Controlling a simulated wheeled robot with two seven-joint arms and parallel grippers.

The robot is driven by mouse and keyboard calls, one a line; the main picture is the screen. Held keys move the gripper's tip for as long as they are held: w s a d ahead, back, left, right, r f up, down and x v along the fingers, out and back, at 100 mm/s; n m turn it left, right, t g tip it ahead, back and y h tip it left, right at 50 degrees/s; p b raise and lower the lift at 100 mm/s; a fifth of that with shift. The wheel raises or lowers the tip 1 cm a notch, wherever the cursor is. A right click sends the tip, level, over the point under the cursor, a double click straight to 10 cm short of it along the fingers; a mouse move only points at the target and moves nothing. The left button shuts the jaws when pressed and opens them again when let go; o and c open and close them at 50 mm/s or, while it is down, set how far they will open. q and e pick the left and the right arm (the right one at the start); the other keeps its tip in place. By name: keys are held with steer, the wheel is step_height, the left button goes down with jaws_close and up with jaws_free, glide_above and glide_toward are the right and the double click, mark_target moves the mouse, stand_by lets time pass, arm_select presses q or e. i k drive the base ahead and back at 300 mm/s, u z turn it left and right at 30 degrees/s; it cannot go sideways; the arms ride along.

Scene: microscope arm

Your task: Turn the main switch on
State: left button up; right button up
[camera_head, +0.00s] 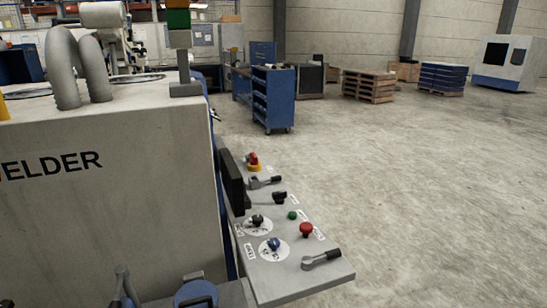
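A grey control panel (303,274) juts out from the right side of the welder (100,180). A red-and-yellow rotary switch (253,162) sits at its far end and looks like the main switch. Its label and its turned position are too small to tell. Neither of my grippers shows in the head view.
The panel also bears a black knob (257,221), a blue knob (273,244), a red mushroom button (306,230), a green button (292,215) and levers (321,259). A dark upright screen (232,180) stands along its left edge. Floor to the right is clear.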

mark_target(254, 160)
steer(key=z, duration=0.9)
steer(key=k, duration=1.2)
steer(key=z, duration=0.95)
steer(key=i, duration=1.15)
steer(key=u, duration=0.25)
steer(key=i, duration=2.1)
steer(key=u, duration=0.95)
steer(key=i, duration=1.55)
steer(key=u, duration=2.45)
steer(key=i, duration=1.3)
steer(key=u, duration=0.7)
